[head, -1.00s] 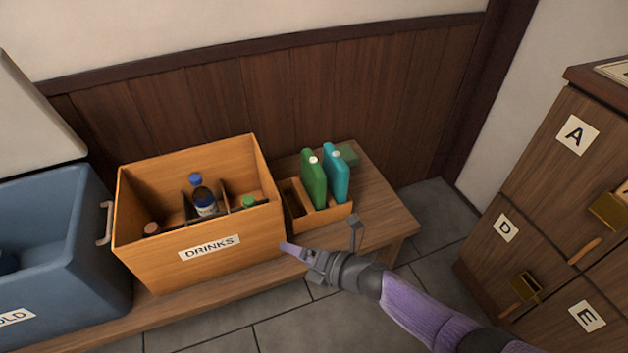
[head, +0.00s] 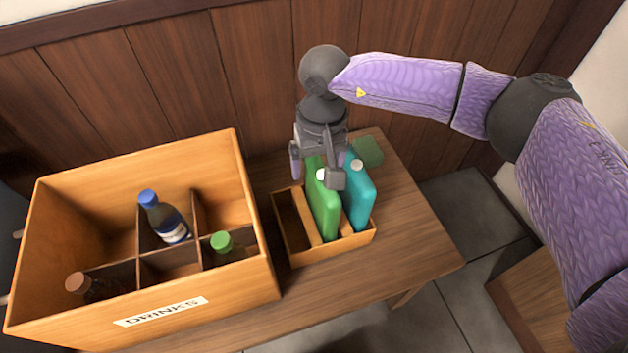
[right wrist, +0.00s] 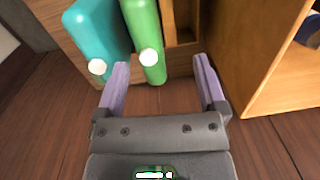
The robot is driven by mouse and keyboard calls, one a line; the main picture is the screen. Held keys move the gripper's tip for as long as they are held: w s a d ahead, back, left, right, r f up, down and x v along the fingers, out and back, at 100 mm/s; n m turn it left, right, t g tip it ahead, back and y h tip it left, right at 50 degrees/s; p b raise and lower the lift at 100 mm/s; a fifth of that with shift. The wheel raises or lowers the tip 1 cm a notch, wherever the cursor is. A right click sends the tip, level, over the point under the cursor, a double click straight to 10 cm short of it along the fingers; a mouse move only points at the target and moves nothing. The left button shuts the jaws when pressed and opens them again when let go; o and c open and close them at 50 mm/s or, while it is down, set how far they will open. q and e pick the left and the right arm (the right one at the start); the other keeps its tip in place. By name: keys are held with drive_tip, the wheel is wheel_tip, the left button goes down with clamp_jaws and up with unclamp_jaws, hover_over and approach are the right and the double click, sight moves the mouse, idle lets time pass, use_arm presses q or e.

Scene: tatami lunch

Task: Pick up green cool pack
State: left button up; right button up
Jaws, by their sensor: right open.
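The green cool pack (head: 326,213) stands upright in a slot of a small wooden rack (head: 340,248). Its white cap faces up. My right gripper (head: 316,178) is open and empty, over the back of the rack, with one finger in front of part of the pack's top. In the right wrist view the green pack (right wrist: 143,30) shows between the fingers of my gripper (right wrist: 160,70), nearer the left one. I cannot tell whether they touch. A teal cool pack (head: 359,205) stands just right of the green one; it also shows in the right wrist view (right wrist: 95,30). My left gripper is not in view.
The rack's left slot is empty. A wooden DRINKS crate (head: 215,293) with several bottles stands left of the rack. A flat green item (head: 368,151) lies behind the packs on the wooden bench (head: 410,240). A panelled wall (head: 180,90) rises behind.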

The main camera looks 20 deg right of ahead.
sight(322, 189)
drive_tip(key=shift+w+d+f+n+h+b, duration=0.3)
drive_tip(key=shift+w+d+f+h+b, duration=0.1)
drive_tip(key=shift+w+d+f, duration=0.15)
drive_tip(key=f+b, duration=0.5)
drive_tip(key=f, duration=0.4)
drive_tip(key=shift+d, duration=0.2)
drive_tip(key=shift+r, duration=0.25)
drive_tip(key=c, duration=0.9)
clamp_jaws()
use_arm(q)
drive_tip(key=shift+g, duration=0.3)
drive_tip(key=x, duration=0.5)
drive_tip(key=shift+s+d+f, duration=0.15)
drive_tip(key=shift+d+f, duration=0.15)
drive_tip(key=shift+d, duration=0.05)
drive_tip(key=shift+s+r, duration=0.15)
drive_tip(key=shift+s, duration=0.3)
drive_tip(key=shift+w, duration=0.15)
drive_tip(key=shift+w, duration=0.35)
